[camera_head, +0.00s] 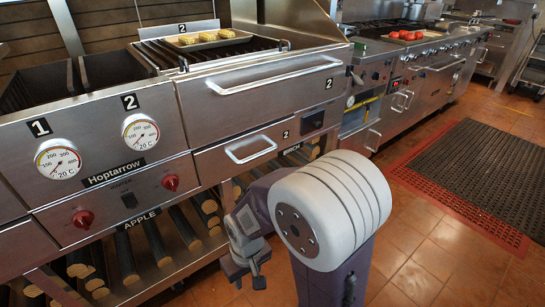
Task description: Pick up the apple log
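Several dark-barked logs with pale cut ends, one of them an apple log (156,243), lie on the rack below the APPLE label (140,218) under the grill. Their ends point toward me. My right gripper (246,276) is low in front of the rack, right of these logs and apart from them. It points downward, and I see nothing held in it. Its fingers are small and partly turned away, so its opening is unclear. My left gripper is not in view.
The Hoptarrow grill (110,150) with gauges and knobs stands above the rack. More logs lie under the BIRCH label (292,149). A tray of corn (206,39) sits on the grill top. A red-edged floor mat (475,165) lies right; tiled floor is clear around it.

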